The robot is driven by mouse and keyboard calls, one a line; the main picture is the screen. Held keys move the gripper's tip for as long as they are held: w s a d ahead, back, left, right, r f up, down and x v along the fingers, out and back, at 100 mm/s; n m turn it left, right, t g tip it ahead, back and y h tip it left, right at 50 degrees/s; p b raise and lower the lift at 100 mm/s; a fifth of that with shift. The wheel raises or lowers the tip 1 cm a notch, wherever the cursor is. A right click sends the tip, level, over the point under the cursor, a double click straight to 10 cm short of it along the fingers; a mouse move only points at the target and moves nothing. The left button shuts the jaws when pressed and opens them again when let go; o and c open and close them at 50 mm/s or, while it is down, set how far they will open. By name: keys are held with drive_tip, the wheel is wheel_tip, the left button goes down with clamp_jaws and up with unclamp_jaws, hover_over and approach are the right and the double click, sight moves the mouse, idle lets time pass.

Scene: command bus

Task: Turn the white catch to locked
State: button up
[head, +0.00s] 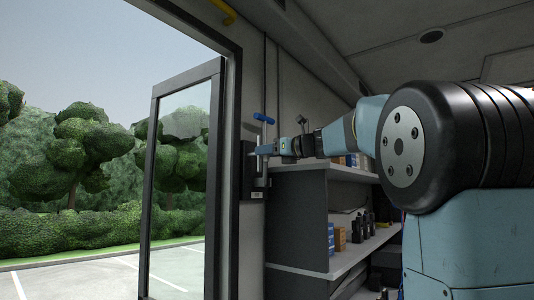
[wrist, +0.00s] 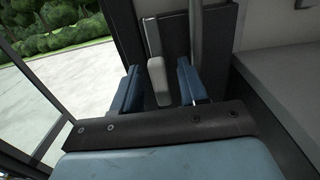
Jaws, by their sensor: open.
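The white catch (wrist: 157,80) shows in the wrist view as a pale, rounded bar mounted on a dark plate (wrist: 229,30). It lies between the two blue fingers of my gripper (wrist: 158,88), closer to the left finger. A gap shows between the catch and the right finger. The fingers are apart. In the head view my gripper (head: 264,149) reaches to the dark plate (head: 249,170) on the wall beside the doorway. The catch is too small to make out there.
A framed glass door (head: 180,180) stands open at the left, with paving and trees outside. A vertical rod with a blue handle (head: 264,118) runs above the plate. Shelves (head: 345,172) with boxes and dark items stand to the right, below my arm.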

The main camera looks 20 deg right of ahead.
drive_tip(key=shift+w+a, duration=0.2)
drive_tip(key=shift+w, duration=0.1)
clamp_jaws()
